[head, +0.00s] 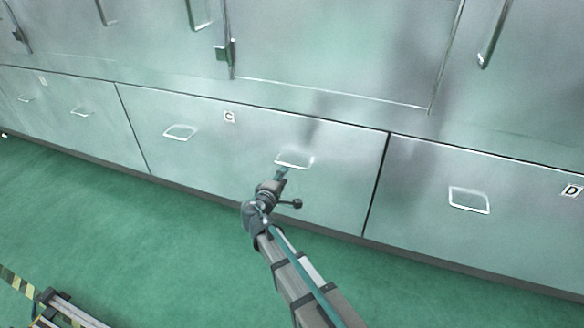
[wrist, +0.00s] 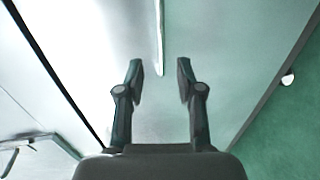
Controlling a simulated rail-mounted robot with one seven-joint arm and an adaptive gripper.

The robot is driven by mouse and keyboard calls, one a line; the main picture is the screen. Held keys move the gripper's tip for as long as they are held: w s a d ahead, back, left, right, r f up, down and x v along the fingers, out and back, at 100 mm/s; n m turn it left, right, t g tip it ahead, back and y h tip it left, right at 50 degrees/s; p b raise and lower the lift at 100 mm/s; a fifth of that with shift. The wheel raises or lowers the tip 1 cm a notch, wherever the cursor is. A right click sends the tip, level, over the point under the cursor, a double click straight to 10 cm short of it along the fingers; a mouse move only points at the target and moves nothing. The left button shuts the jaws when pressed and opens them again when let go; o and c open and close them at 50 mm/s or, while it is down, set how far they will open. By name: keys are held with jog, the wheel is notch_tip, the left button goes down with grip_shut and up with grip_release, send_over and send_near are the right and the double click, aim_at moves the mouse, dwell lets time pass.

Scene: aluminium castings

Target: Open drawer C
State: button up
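Drawer C (head: 230,150) is a wide, pale metallic front in the lower row, flush with its neighbours. Its label C (head: 229,117) is near the top edge. It has a left handle (head: 180,132) and a right handle (head: 294,162), both thin metal loops. My gripper (head: 281,173) is at the lower left of the right handle in the head view; that view does not show whether they touch.
Drawer D (head: 430,220) with its own handle (head: 469,200) is at the right. Another drawer (head: 60,105) is at the left. Cabinet doors with upright handles (head: 493,40) are above. The green floor (head: 130,240) is open, except for a striped-edged object (head: 62,309) at lower left.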

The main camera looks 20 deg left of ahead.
aim_at(292, 166)
jog(key=b+x, duration=0.1)
jog(key=x, duration=0.8)
jog(key=shift+w+d, duration=0.1)
jog(key=shift+w, duration=0.1)
jog(key=shift+c, duration=0.4)
grip_shut()
